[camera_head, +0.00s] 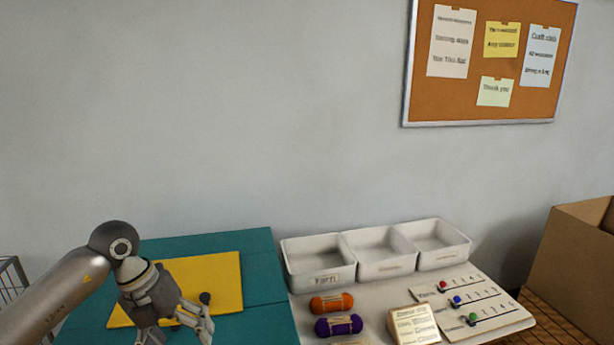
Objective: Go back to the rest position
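My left gripper (176,332) hangs over the yellow mat (222,275) on the teal tabletop (262,318), at the lower left of the head view. Its two fingers point down and are spread apart, with nothing visible between them. The lower fingertips are near the picture's bottom edge. My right gripper is not in view.
White bins (375,272) stand in a row at the back of the light table. An orange yarn skein (331,303) and a purple one (338,325) lie before them. A small sign (414,325) and a bead board (470,306) are right. A cardboard box (574,262) stands far right.

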